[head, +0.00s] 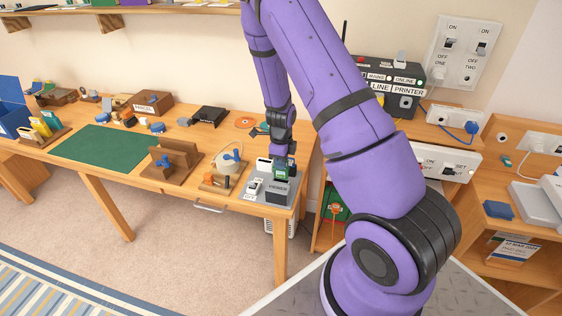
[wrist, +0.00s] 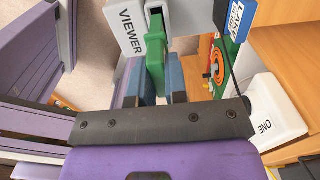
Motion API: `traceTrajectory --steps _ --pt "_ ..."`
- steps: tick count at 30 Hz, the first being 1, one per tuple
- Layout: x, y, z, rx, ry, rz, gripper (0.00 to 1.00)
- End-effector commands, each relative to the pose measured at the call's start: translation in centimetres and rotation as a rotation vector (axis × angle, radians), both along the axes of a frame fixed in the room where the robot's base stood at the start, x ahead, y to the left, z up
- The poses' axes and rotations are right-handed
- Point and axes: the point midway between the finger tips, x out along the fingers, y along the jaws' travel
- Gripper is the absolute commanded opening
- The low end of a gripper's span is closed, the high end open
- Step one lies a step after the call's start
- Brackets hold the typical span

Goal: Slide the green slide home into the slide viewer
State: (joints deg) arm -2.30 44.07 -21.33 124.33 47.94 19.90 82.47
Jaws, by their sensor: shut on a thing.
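The grey slide viewer (head: 278,196), marked VIEWER, stands at the right end of the wooden workbench. It also shows at the top of the wrist view (wrist: 131,27), with a narrow slot in it. My gripper (head: 281,164) is right above the viewer, pointing down. In the wrist view its blue fingers (wrist: 157,88) are shut on the green slide (wrist: 156,62). The slide's far end is at the viewer's slot; how deep it sits in the slot I cannot tell. The slide shows as a small green patch (head: 281,173) in the head view.
A white switch box (head: 253,188) stands close left of the viewer. A cable fixture (head: 226,165) and a wooden block stand (head: 176,161) are further left, then a green mat (head: 103,145). The line printer (head: 392,85) stands to the right, behind my arm.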

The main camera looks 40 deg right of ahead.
Motion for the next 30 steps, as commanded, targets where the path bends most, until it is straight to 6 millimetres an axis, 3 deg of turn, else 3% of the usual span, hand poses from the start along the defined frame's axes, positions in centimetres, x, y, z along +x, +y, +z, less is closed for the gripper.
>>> traceTrajectory --steps 30 --pt "0.00 -0.06 -0.56 -0.001 0.001 -0.001 0.00"
